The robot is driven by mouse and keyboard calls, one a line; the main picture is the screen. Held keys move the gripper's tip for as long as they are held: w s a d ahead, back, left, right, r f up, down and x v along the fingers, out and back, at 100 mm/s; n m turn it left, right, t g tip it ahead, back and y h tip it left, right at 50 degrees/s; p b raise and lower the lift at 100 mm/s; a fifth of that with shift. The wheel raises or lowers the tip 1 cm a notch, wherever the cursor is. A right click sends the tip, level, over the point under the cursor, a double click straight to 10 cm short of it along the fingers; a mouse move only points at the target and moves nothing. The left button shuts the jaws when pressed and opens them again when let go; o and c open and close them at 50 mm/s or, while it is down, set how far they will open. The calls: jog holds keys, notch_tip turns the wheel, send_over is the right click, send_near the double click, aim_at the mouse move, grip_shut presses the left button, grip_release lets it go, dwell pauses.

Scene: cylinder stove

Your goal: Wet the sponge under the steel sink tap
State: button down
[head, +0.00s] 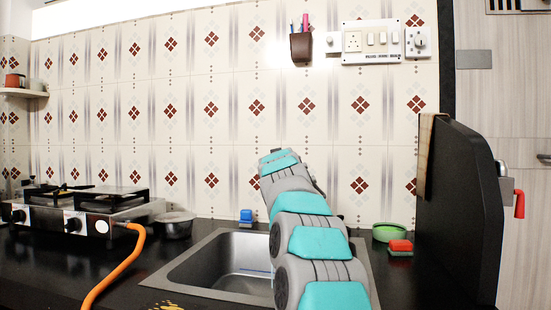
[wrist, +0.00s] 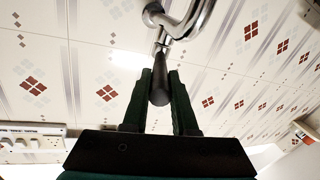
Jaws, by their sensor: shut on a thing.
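A red-and-green block that looks like a sponge (head: 400,246) lies on the black counter to the right of the sink, beside a green bowl. The steel sink (head: 205,262) is set into the counter, partly covered by my arm. The steel tap (wrist: 188,22) shows at the top of the wrist view, with a curved chrome pipe and a dark rod-like part (wrist: 160,88). My gripper (wrist: 160,80) has its two dark fingers on either side of this dark part and is shut on it. In the head view my arm hides the gripper and tap.
The green bowl (head: 387,232) is near a black partition (head: 460,210) on the right.

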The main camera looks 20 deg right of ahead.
jog(key=shift+d+f, duration=0.1)
dwell(0.3)
jog(key=c, duration=0.7)
grip_release()
jog(key=shift+s, duration=0.1)
jog(key=shift+s, duration=0.1)
jog(key=b+v, duration=0.3)
jog(key=v, duration=0.4)
jog(key=shift+s, duration=0.25)
